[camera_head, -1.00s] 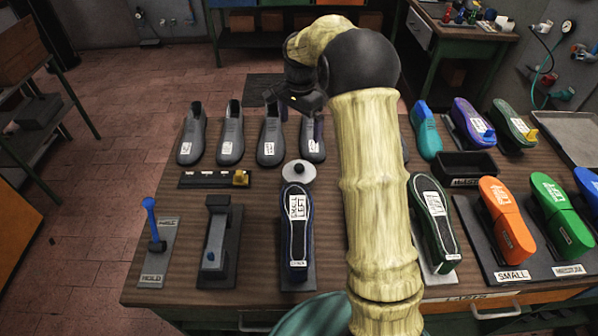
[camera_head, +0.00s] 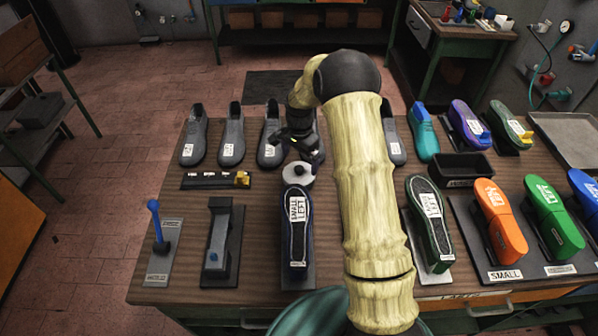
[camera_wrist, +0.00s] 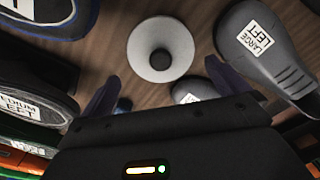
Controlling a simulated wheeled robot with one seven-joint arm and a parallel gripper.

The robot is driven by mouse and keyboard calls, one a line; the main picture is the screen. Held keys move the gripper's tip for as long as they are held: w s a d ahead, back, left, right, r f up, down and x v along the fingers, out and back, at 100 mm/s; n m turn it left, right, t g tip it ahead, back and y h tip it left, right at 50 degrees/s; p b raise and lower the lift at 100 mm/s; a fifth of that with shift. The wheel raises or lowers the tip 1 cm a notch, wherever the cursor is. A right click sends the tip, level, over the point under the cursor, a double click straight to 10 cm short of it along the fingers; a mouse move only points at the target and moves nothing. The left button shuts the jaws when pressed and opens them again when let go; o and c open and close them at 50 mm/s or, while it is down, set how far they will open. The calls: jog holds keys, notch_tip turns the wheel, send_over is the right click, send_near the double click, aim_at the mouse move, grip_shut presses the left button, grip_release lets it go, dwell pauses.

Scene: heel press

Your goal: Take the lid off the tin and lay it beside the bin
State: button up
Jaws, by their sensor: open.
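The tin's lid (camera_head: 298,173) is a pale grey disc with a dark round knob on top. It sits on the table behind the sole marked SMALL LEFT; the tin beneath it is hidden by the lid. My gripper (camera_head: 300,160) is just above and behind the lid, pointing down, open and empty. In the wrist view the lid (camera_wrist: 161,49) lies ahead of the spread fingers, its knob near the middle, apart from the fingers. The bin (camera_head: 461,168) is a black open box at the right, behind the green-edged sole.
Grey shoes (camera_head: 231,136) stand in a row behind the lid. The SMALL LEFT sole (camera_head: 297,235) is close in front. A dark strip with small blocks (camera_head: 208,180) lies to the left. Coloured lasts (camera_head: 503,220) crowd the right. My arm hides part of the middle.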

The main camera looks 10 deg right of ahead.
aim_at(299, 168)
jog(key=shift+f+p, duration=0.4)
jog(key=shift+a+f+p, duration=0.1)
jog(key=shift+f+p, duration=0.85)
jog(key=shift+f, duration=1.25)
jog(key=c, duration=0.4)
